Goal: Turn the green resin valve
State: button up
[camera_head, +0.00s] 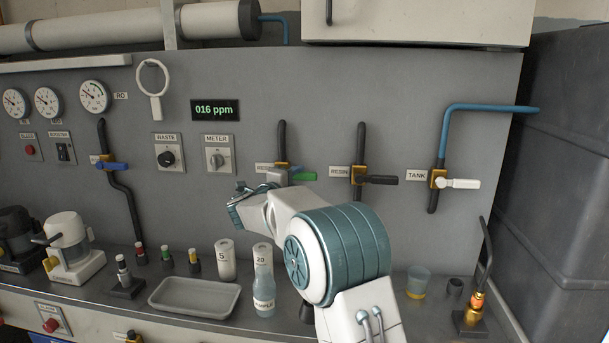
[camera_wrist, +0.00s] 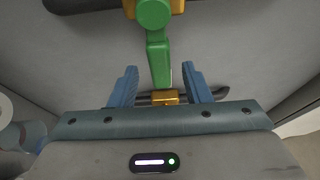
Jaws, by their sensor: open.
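The green valve handle (camera_head: 303,176) sticks out to the right from its brass body (camera_head: 281,165) on a black vertical pipe on the grey panel. My gripper (camera_wrist: 159,72) is open, a blue finger on each side of the handle with a visible gap at both. In the head view, my wrist hides part of the valve.
A blue-handled valve (camera_head: 113,165) is at left and a white-handled TANK valve (camera_head: 460,184) at right. A tray (camera_head: 196,311), a bottle (camera_head: 264,290) and other small items stand on the bench below. Another brass valve body (camera_wrist: 165,97) shows beyond the fingers.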

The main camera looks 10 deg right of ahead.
aim_at(302, 177)
jog(key=shift+x, duration=1.85)
grip_shut()
